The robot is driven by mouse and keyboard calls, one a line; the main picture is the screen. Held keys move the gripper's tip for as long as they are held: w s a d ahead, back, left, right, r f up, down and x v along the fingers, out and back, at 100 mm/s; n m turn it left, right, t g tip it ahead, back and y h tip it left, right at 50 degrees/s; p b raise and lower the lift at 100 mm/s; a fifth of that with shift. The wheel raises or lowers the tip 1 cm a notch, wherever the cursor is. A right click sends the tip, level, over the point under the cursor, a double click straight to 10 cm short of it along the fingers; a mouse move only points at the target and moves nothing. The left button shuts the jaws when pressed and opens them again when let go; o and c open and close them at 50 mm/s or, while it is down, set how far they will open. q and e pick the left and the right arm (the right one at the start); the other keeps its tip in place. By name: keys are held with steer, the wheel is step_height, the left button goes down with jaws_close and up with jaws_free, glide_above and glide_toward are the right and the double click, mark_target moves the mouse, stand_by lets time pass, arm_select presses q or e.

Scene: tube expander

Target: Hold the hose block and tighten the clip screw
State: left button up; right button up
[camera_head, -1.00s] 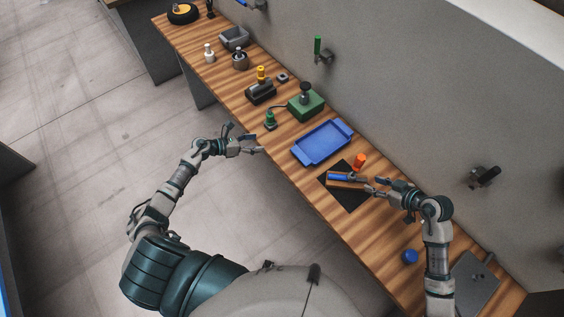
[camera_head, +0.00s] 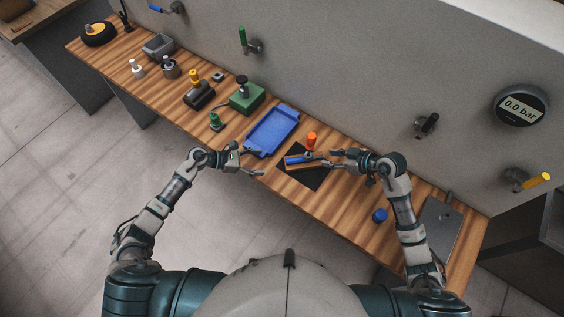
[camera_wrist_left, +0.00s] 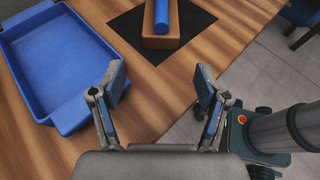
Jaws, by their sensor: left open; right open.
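The hose block (camera_head: 299,167) is a brown block on a black mat (camera_head: 316,179), with a blue hose (camera_head: 294,160) lying along its top. A small dark part, perhaps the clip, shows at the hose's right end. The left wrist view shows the block (camera_wrist_left: 162,42) and hose (camera_wrist_left: 161,17) beyond my fingers. My left gripper (camera_head: 257,162) is open and empty at the table's front edge, left of the block; its spread fingers also show in the left wrist view (camera_wrist_left: 160,84). My right gripper (camera_head: 331,159) is open, its fingertips close to the hose's right end; contact cannot be told.
A blue tray (camera_head: 249,148) lies behind my left gripper. An orange upright piece (camera_head: 311,138) stands behind the block. A blue knob (camera_head: 380,215) and grey plate (camera_head: 440,232) lie to the right. A gauge (camera_head: 520,105) on the wall reads 0.0 bar.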

arm_select(q)
glide_toward(304, 161)
steer(key=f, duration=0.1)
steer(key=w+d+f, duration=0.1)
steer(key=f, duration=0.1)
steer(key=d+f, duration=0.1)
steer(key=f, duration=0.1)
steer(key=shift+w+f, duration=0.2)
steer(key=shift+w, duration=0.05)
steer(key=shift+a, duration=0.1)
steer(key=c, duration=0.6)
steer(key=shift+c, duration=0.2)
jaws_close()
stand_by(0.3)
stand_by(0.5)
stand_by(1.4)
